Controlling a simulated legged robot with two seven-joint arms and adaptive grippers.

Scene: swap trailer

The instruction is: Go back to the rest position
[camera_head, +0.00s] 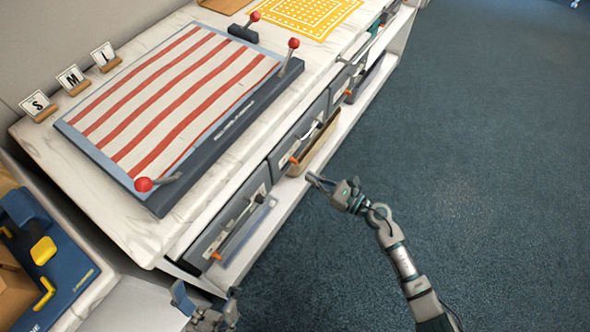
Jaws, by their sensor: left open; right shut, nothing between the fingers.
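My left gripper (207,301) shows at the bottom edge, left of centre, in front of the cabinet's lower near end. Its fingers are spread apart with nothing between them, and most of its arm is out of view. My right gripper (318,182) is at the end of an arm coming up from the lower right. It is shut and empty, beside the cabinet front near a brown open bin or drawer (316,146). I cannot tell whether it touches the cabinet.
A marble-topped cabinet (110,205) with grey drawers (238,215) carries a red-and-white striped board (165,100) with red-knobbed levers, letter cards (72,77) and a yellow patterned mat (302,14). A blue item (62,285) stands lower left. Carpet (470,130) is clear at right.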

